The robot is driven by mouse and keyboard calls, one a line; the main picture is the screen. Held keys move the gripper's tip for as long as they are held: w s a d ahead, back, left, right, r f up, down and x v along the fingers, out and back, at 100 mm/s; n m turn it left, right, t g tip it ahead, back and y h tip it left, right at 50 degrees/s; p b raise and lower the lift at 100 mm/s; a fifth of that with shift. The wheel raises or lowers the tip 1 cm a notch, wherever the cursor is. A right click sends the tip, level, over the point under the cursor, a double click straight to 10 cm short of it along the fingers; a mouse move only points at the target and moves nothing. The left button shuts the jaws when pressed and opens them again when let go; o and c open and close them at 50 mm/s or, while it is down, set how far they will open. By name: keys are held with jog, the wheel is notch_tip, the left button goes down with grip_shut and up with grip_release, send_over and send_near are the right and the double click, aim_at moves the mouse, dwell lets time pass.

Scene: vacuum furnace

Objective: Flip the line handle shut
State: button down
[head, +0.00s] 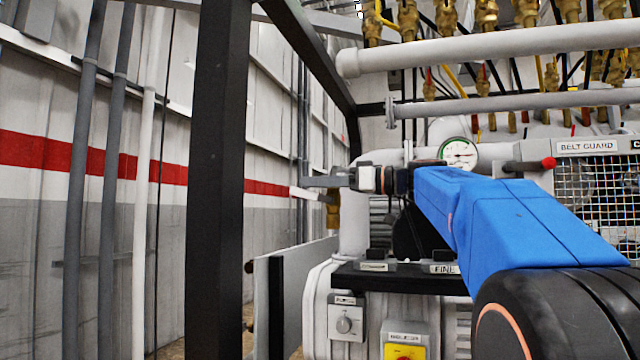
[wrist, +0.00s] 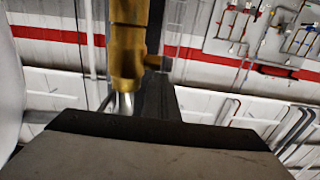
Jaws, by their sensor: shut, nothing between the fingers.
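My gripper (head: 312,182) is shut and empty at the end of my blue arm, pointing left in the head view. A brass valve (head: 333,214) hangs just below and behind it, partly hidden by it. A thin pale bar (head: 303,194) sticks out left of the valve under my fingers; it may be the line handle, but I cannot tell for sure. In the wrist view the brass valve (wrist: 128,45) stands close beyond my gripper (wrist: 160,92), with a silver end below it. Whether my fingers touch valve or handle cannot be told.
A black frame post (head: 220,180) stands left of my gripper. A pale pipe (head: 354,220) runs down right of the valve. A gauge (head: 459,153) and a lever with a red knob (head: 548,163) are farther right. A control box (head: 346,317) sits below.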

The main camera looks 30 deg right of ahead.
jog(key=shift+w+a+f+g+h, duration=0.35)
jog(key=shift+w+f+g+h, duration=0.05)
jog(key=shift+f, duration=0.2)
dwell(0.5)
